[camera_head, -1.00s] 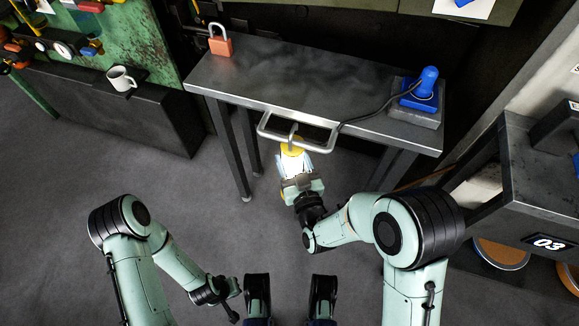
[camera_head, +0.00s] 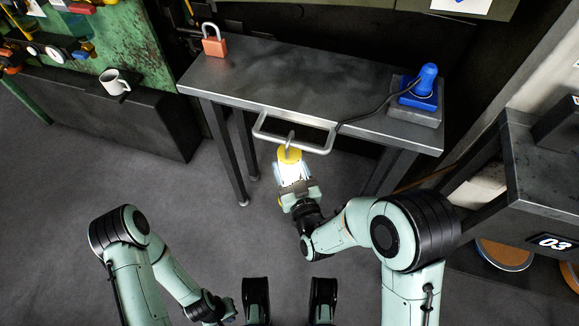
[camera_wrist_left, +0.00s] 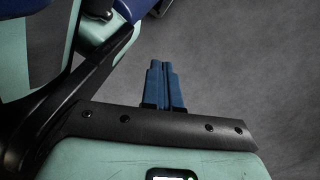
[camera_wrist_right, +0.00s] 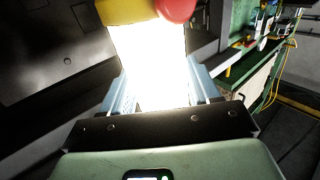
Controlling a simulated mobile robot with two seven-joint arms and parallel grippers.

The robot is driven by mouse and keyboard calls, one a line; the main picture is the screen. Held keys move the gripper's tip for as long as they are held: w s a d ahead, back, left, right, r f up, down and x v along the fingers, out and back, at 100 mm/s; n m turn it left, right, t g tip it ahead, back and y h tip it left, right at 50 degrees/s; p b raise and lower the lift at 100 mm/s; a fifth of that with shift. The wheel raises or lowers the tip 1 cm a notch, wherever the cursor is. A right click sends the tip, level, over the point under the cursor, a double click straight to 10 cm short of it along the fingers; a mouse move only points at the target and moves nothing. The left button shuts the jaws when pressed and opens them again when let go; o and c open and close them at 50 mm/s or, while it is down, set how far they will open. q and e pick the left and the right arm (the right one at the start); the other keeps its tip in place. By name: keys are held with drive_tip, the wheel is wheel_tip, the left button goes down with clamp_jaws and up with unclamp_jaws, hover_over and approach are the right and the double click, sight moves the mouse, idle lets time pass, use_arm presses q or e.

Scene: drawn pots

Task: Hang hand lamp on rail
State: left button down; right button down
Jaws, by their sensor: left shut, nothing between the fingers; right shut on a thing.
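The hand lamp (camera_head: 291,170) has a yellow cap, a bright glowing body and a grey hook (camera_head: 290,139) at its top. My right gripper (camera_head: 297,188) is shut on the lamp in front of the table. In the right wrist view the glowing lamp (camera_wrist_right: 150,65) fills the space between the fingers, with yellow and red parts beyond. The grey metal rail (camera_head: 312,149) runs along the table's front edge. The hook overlaps the rail's front bar in the head view; I cannot tell whether it is around it. My left gripper (camera_wrist_left: 163,88) is shut and empty, low over the floor.
The dark table (camera_head: 290,80) carries an orange padlock (camera_head: 214,47) at left and a blue plug-like device (camera_head: 424,90) on a grey block at right. A black cable (camera_head: 375,115) runs from the device towards the rail. A white mug (camera_head: 114,81) stands on a dark ledge at left.

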drive_tip(key=shift+r, duration=0.1)
drive_tip(key=shift+c, duration=0.8)
unclamp_jaws()
drive_tip(key=p+v, duration=0.2)
drive_tip(key=v, duration=0.6)
drive_tip(key=shift+s, duration=0.3)
use_arm(q)
drive_tip(key=w+d+r+t+p, duration=0.2)
drive_tip(key=w+r+t+p, duration=0.25)
drive_tip(key=w+r, duration=0.55)
drive_tip(key=shift+s+d+r+m+g+p, duration=0.35)
drive_tip(key=shift+s+d+r+p, duration=0.1)
drive_tip(key=shift+s+p, duration=0.15)
drive_tip(key=shift+s+d+r+m+g+p, duration=0.25)
drive_tip(key=shift+s+d+r+g+p, duration=0.15)
drive_tip(key=shift+s, duration=0.25)
use_arm(e)
drive_tip(key=v, duration=0.5)
drive_tip(key=shift+w, duration=0.1)
drive_tip(key=shift+d, duration=0.1)
